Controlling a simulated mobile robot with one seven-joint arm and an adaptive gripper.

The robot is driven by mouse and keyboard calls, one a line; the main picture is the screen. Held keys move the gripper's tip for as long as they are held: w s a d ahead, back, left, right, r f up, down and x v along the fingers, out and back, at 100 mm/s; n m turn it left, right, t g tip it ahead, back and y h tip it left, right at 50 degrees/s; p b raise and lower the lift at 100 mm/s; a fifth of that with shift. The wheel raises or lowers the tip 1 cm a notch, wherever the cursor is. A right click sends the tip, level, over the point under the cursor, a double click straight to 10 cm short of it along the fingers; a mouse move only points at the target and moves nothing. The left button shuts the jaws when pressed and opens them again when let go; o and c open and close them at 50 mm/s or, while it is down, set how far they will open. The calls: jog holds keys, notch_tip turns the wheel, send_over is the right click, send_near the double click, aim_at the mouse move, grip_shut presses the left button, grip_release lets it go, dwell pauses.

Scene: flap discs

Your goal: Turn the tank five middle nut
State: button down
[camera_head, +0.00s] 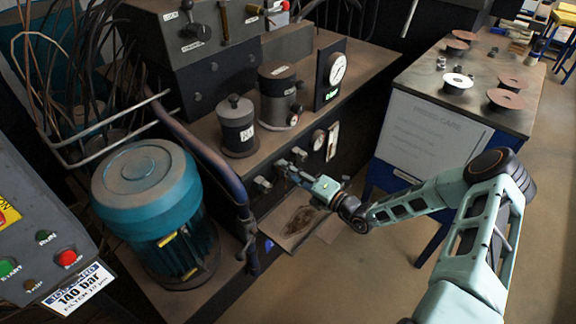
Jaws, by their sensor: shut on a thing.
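A row of small metal fittings sits on the dark front panel of the machine, below two dark cylindrical tanks. The left fitting (262,184) and the right fitting (299,154) are clear of my gripper. My gripper (287,170) reaches in from the right, and its fingers are shut on the middle nut (281,163). The fingers hide most of that nut, so its angle cannot be told. The shorter tank (237,130) and the taller tank (279,100) stand on the ledge above. Their labels are too small to read surely.
A teal motor (150,200) and a hose with a lever (243,210) stand left of the panel. A stained tray (325,228) lies below. A bench (510,115) with discs is at the right.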

jog(key=m+p, duration=0.1)
jog(key=m, duration=0.2)
jog(key=shift+m, duration=0.3)
jog(key=shift+f+m, duration=0.2)
jog(key=shift+m, duration=1.5)
jog(key=c, duration=1.6)
grip_release()
jog(key=v, duration=1.2)
jog(key=shift+s, duration=0.1)
